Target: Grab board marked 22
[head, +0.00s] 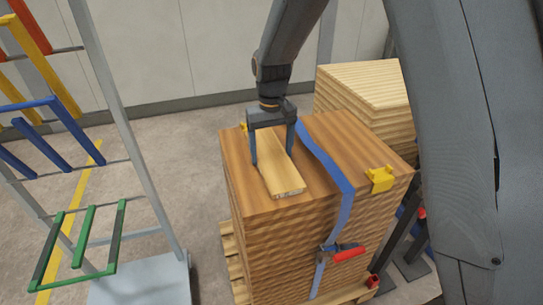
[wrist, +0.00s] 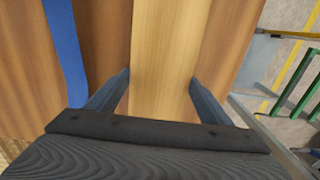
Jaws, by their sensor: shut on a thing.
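A pale narrow board (head: 275,176) lies flat on top of a strapped stack of darker boards (head: 338,148). A small label shows on its near end, too small to read, so I cannot tell whether it says 22. My gripper (head: 272,158) reaches down from above, with one finger on each side of the board, shut on it. In the wrist view the pale board (wrist: 163,60) runs between the two fingers (wrist: 160,85). The board appears to rest on the stack; I cannot see any gap beneath it.
A blue strap (head: 325,160) with a red-handled ratchet (head: 349,253) and yellow corner guard (head: 380,179) crosses the stack. A paler stack (head: 362,84) stands behind. A rack with coloured arms (head: 110,110) stands left, with open floor between.

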